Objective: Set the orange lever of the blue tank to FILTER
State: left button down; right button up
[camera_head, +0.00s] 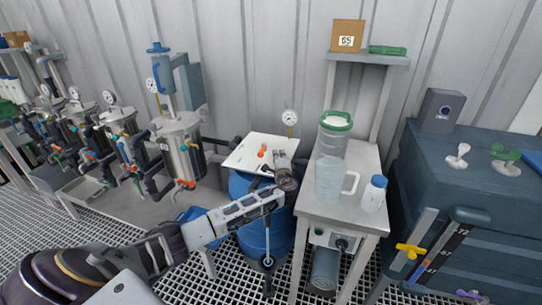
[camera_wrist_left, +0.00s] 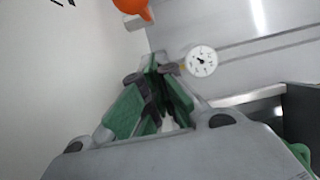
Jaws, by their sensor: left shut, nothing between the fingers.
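The blue tank (camera_head: 252,190) stands in the middle of the head view, partly hidden behind my left arm. A white panel (camera_head: 240,158) lies tilted on top of it. The orange lever (camera_head: 262,151) is on this panel; its setting label is too small to read. My left gripper (camera_head: 281,157) is over the right part of the panel, to the right of the lever and apart from it. In the left wrist view its green-padded fingers (camera_wrist_left: 154,92) are shut with nothing between them. The orange lever (camera_wrist_left: 138,8) is cut off at that view's top edge. My right gripper is not in view.
A grey stand (camera_head: 362,222) to the right holds a clear pitcher (camera_head: 329,180), a green-lidded jar (camera_head: 333,135) and a blue-capped bottle (camera_head: 374,194). A gauge (camera_head: 289,118) is behind the panel. Steel vessels (camera_head: 181,147) with pipes are to the left.

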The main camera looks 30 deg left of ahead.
aim_at(262, 150)
pick_arm(q)
jog(key=a, duration=0.1)
jog(key=s+a, duration=0.1)
jog(key=a, duration=0.1)
jog(key=shift+s, duration=0.2)
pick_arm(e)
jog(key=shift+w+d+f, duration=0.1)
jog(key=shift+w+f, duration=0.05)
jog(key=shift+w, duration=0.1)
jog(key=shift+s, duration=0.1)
pick_arm(q)
jog(key=shift+s+a+t+h, duration=0.2)
jog(key=shift+t+h, duration=0.1)
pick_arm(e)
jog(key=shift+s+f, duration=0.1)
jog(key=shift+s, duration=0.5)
pick_arm(q)
jog(key=shift+m, duration=0.3)
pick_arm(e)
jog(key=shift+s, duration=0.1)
pick_arm(q)
jog(key=shift+h, duration=0.3)
